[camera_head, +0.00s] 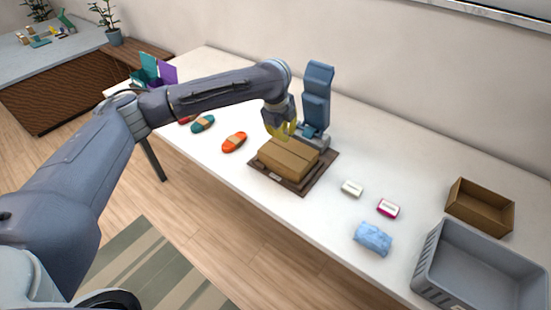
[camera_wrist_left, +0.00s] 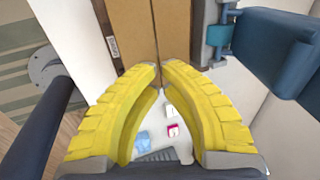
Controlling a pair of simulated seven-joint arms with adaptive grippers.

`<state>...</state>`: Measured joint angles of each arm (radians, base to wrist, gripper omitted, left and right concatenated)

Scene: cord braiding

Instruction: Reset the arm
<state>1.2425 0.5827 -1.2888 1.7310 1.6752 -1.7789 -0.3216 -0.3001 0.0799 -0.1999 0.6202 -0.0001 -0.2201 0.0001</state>
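My left arm (camera_head: 210,92) reaches across from the left in the head view. Its gripper (camera_head: 282,131) has yellow curved fingers and hangs just above the back edge of a closed brown cardboard box (camera_head: 288,161). In the left wrist view, the gripper's fingertips (camera_wrist_left: 160,68) nearly meet, with nothing visible between them. The box (camera_wrist_left: 133,25) lies beyond the tips, and its closed flaps meet at a middle seam. Whether the fingertips touch the box is unclear. My right gripper is not in view.
A blue upright device (camera_head: 317,95) stands close behind the box, which sits on a brown base (camera_head: 313,180). Orange (camera_head: 234,142) and teal (camera_head: 203,124) bundles lie left. Small packs, a blue packet (camera_head: 373,239), an open carton (camera_head: 480,207) and a grey crate (camera_head: 430,270) are right.

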